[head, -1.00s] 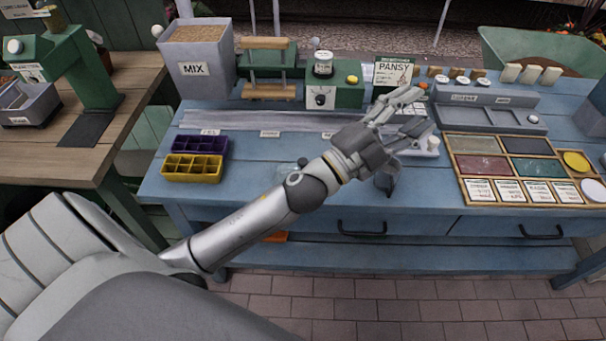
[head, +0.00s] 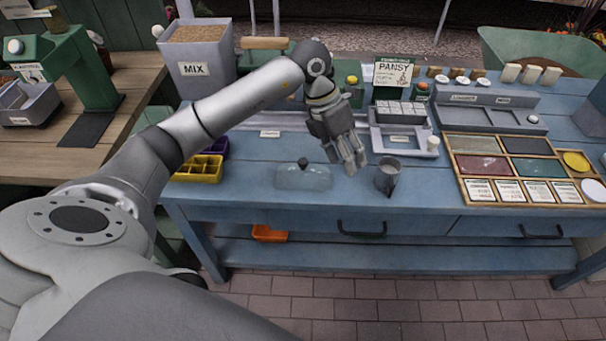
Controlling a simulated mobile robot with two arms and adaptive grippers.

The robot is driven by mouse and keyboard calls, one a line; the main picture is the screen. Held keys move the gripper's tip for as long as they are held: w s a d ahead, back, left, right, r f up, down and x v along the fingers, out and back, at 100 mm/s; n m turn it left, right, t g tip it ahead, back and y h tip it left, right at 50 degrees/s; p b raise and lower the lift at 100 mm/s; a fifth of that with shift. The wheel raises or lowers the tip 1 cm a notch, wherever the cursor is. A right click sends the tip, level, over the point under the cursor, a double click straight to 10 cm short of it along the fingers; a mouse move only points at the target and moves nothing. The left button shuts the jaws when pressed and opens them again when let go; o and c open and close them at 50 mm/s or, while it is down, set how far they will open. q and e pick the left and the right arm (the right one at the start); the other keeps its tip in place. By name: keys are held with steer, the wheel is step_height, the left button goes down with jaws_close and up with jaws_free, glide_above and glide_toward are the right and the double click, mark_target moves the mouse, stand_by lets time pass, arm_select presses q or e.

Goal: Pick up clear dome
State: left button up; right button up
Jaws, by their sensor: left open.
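The clear dome (head: 301,178) is a low transparent cover with a dark knob on top. It sits on the blue bench near the front edge, left of a dark grey cup. My left gripper (head: 347,165) is open and empty, pointing down just right of the dome and apart from it. It hangs between the dome and the cup. My right gripper is not in view.
The grey metal cup (head: 388,176) stands close to the right of my gripper. A grey frame with a white cell tray (head: 402,112) is behind it. A yellow seed tray (head: 199,169) is at left, partly behind my arm. The bench front between tray and dome is clear.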

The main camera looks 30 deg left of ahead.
arm_select(q)
steer(key=a+y, duration=0.1)
steer(key=a, duration=0.2)
steer(key=a+n+y, duration=0.1)
steer(key=a, duration=0.3)
steer(key=a+r+g+y, duration=0.1)
steer(key=a+y, duration=0.1)
steer(key=a, duration=0.2)
steer(key=shift+s+a+r+n, duration=0.1)
steer(key=shift+s+n, duration=0.2)
steer(key=shift+s, duration=0.05)
glide_above(303, 160)
steer(key=f, duration=0.2)
steer(key=f+p, duration=0.1)
steer(key=f, duration=0.1)
steer(key=shift+s+a+f, duration=0.15)
steer(key=shift+s+f, duration=0.05)
steer(key=shift+f, duration=0.1)
steer(key=f+p, duration=0.1)
steer(key=f, duration=0.3)
steer(key=shift+w+d+f+p, duration=0.1)
steer(key=shift+d+f+p, duration=0.1)
steer(key=shift+f+p, duration=0.2)
steer(key=shift+f, duration=0.3)
jaws_close()
